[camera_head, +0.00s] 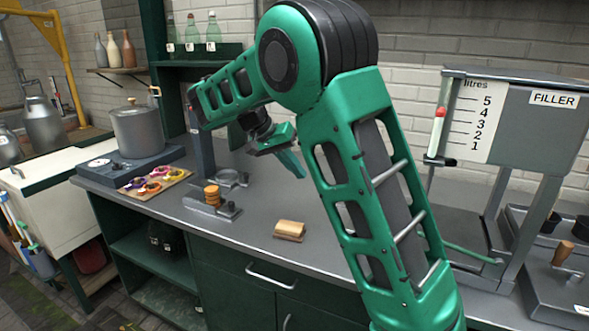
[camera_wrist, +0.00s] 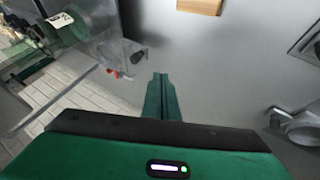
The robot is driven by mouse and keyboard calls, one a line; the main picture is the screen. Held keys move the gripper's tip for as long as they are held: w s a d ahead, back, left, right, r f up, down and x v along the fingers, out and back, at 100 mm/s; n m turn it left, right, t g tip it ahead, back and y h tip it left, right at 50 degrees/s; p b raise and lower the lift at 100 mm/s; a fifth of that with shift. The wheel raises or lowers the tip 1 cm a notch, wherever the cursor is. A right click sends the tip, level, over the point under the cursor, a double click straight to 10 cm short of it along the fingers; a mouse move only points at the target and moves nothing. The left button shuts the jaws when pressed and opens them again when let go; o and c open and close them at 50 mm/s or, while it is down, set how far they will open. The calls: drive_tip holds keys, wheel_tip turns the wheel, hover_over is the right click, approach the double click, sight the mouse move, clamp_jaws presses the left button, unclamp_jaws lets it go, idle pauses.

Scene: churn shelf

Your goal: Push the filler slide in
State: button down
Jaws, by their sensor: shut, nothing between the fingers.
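The filler (camera_head: 535,115) is a grey box on legs at the right of the head view, with a FILLER label and a white litres scale (camera_head: 473,121). A red-topped white marker (camera_head: 437,130) stands at the scale's left. I cannot tell for sure which part is the slide. My gripper (camera_head: 298,172) is above the middle of the counter, well left of the filler, pointing down. In the wrist view its green fingers (camera_wrist: 160,78) are together and empty. A dark knob (camera_wrist: 138,57) and a small red part (camera_wrist: 113,73) lie left of the fingertips there.
A wooden block (camera_head: 289,231) lies on the grey counter (camera_head: 255,215), and it also shows in the wrist view (camera_wrist: 200,5). A pot (camera_head: 137,128), a tray of colourful pieces (camera_head: 153,181) and a stack of brown discs (camera_head: 212,195) stand left. My arm hides part of the counter before the filler.

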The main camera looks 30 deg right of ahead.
drive_tip(key=s+d+f, duration=0.3)
drive_tip(key=d+f, duration=0.2)
drive_tip(key=d, duration=0.2)
drive_tip(key=shift+f, duration=0.25)
drive_tip(key=shift+s, duration=0.15)
